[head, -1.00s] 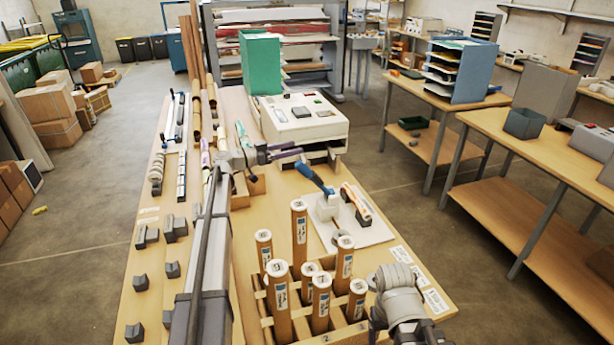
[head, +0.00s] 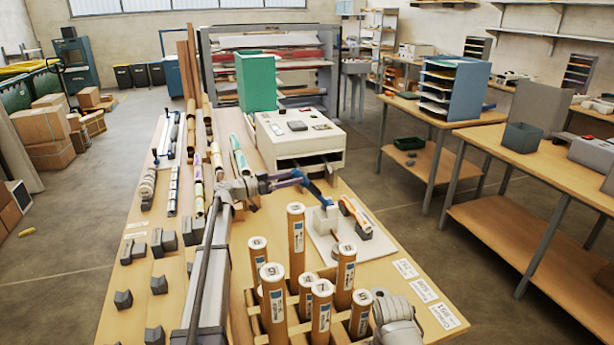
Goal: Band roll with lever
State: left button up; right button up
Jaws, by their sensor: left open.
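The banding device stands on a white base plate (head: 375,241) on the bench, right of the middle. A white block (head: 326,219) on the plate carries a blue lever (head: 319,194), which slants up and left. An orange-brown roll (head: 352,212) lies beside the block on a dark support. My left gripper (head: 300,178), with purple-blue fingers, is open at the lever's upper end. I cannot tell whether its fingers touch or surround the lever. My right arm shows at the bottom right; its gripper is out of view.
Several upright brown rolls stand in a wooden rack (head: 255,324) in front of the device. A white laminator (head: 299,140) stands behind it. Paper labels (head: 423,289) lie along the right bench edge. Dark blocks (head: 159,285) sit on the left side.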

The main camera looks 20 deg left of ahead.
pick_arm(q)
send_over(312, 190)
jog(key=a, duration=0.2)
jog(key=shift+w, duration=0.25)
grip_shut()
dwell(0.3)
dwell(0.8)
